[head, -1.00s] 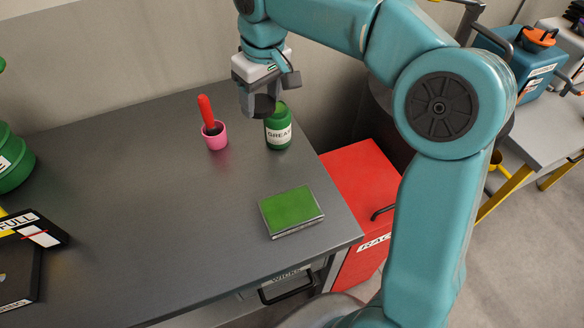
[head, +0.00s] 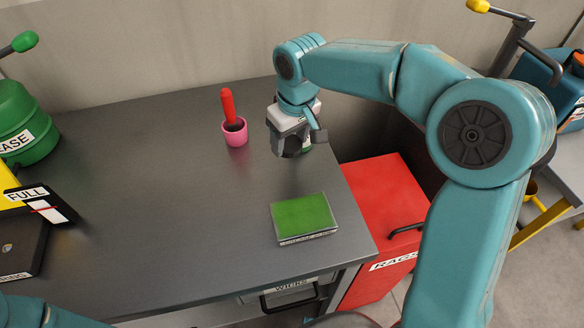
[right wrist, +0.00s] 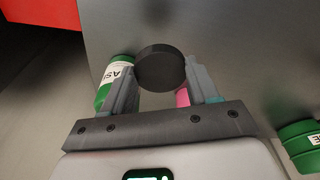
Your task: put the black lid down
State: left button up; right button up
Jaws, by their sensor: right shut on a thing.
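My right gripper (head: 290,148) is shut on the black lid (right wrist: 160,68), a round dark disc between its two fingers in the right wrist view. The jar also shows in the right wrist view (right wrist: 115,83), beside the left finger. I cannot tell whether the lid touches the table. My left gripper is out of view.
A pink cup (head: 235,134) with a red-handled tool stands left of the gripper. A green-topped box (head: 304,218) lies in front. A red rags cabinet (head: 385,205) stands right of the table (head: 160,190). A large green can (head: 25,125) is at far left. The table middle is clear.

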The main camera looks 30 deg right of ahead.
aim_at(294, 148)
notch_tip(294, 148, down, 9)
jog(key=shift+f, duration=0.1)
dwell(0.3)
jog(key=shift+s, duration=0.1)
jog(key=shift+f+b, duration=0.25)
jog(key=shift+b, duration=0.15)
jog(key=o, duration=1)
jog(key=shift+r, duration=0.1)
jog(key=r, duration=0.3)
jog(key=s+r, duration=0.1)
jog(key=r, duration=0.3)
jog(key=r+p, duration=0.1)
jog(key=r, duration=0.3)
jog(key=shift+s+d, duration=0.15)
jog(key=shift+s, duration=0.05)
jog(key=shift+s+r, duration=0.2)
jog(key=shift+r, duration=0.45)
